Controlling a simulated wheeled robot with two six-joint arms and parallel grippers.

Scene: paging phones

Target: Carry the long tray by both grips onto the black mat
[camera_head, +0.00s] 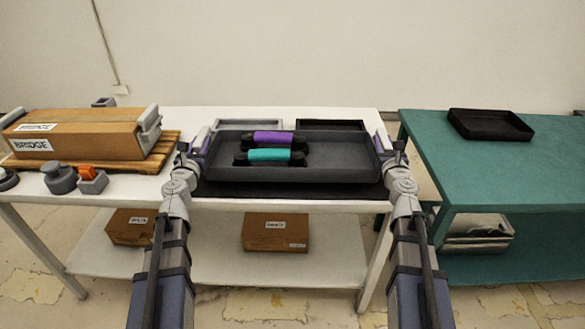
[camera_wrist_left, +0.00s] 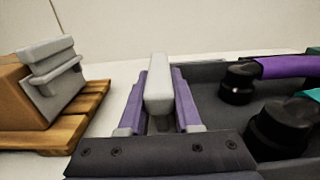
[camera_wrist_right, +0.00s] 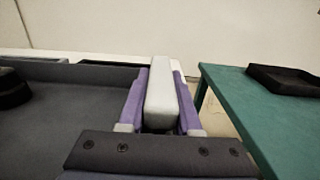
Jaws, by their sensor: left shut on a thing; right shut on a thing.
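The long dark grey tray (camera_head: 335,143) is at the middle of the white table in the head view. Two phone handsets lie in it, one purple (camera_head: 273,137) and one teal (camera_head: 268,155). My left gripper (camera_wrist_left: 158,95) is shut on the light grey grip at the tray's left end. My right gripper (camera_wrist_right: 162,100) is shut on the light grey grip at its right end. The black mat (camera_head: 290,190) shows as a strip below the tray's near edge; the tray hides the rest. I cannot tell whether the tray touches the mat.
A cardboard box (camera_head: 85,132) with grey end pieces stands on a wooden pallet (camera_head: 110,163) at the left. Grey parts (camera_head: 60,178) and an orange piece (camera_head: 86,172) are near the front edge. A teal table (camera_head: 480,165) with a black tray (camera_head: 490,125) stands at the right.

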